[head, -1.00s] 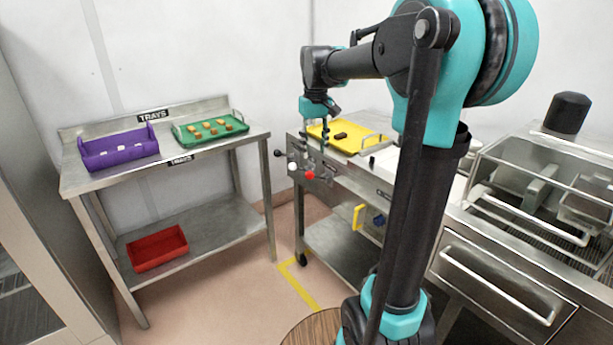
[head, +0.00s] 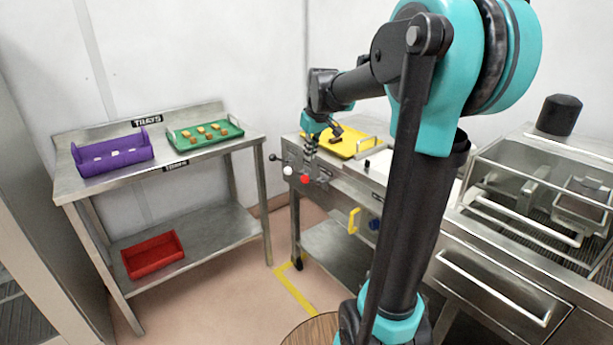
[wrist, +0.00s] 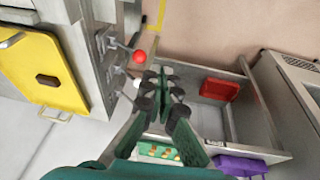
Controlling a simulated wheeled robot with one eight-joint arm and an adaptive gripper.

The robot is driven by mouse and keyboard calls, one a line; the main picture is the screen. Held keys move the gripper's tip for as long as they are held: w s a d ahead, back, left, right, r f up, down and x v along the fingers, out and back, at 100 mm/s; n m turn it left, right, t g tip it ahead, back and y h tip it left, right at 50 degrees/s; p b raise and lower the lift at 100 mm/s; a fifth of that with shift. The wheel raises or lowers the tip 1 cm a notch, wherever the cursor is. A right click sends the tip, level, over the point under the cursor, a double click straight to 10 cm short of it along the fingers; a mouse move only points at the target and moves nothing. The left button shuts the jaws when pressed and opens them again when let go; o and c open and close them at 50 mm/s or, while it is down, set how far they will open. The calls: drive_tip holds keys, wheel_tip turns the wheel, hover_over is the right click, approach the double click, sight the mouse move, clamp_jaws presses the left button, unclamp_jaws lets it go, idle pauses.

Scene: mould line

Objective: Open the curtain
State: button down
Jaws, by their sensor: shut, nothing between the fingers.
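No curtain that I can make out shows in either view. My gripper (head: 310,152) points down at the left end of the steel cart, close to its levers; in the wrist view its fingers (wrist: 161,78) are together with nothing between them. On the cart's end are levers with a black knob (head: 272,157), a white knob (head: 288,170) and a red knob (head: 305,179). In the wrist view the red knob (wrist: 139,56) is just left of the fingertips. Whether a finger touches a lever I cannot tell.
A yellow tray (head: 367,149) lies on the cart. The left table (head: 70,188) holds a purple bin (head: 112,157) and a green tray (head: 178,144) with several pieces; a red bin (head: 153,254) is on its lower shelf. A machine with a clear cover (head: 550,180) stands right. Floor between is clear.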

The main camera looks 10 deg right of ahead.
sight(306, 177)
drive_tip(key=shift+w+d+f+n+t, duration=0.4)
drive_tip(key=shift+d+f+t, duration=0.15)
drive_tip(key=shift+t, duration=0.35)
drive_tip(key=shift+w+d+f+n+t, duration=0.35)
drive_tip(key=shift+d+f+t, duration=0.2)
drive_tip(key=shift+t, duration=0.35)
drive_tip(key=x, duration=1.4)
drive_tip(key=shift+s+a, duration=0.15)
drive_tip(key=shift+a, duration=0.05)
drive_tip(key=shift+f, duration=0.1)
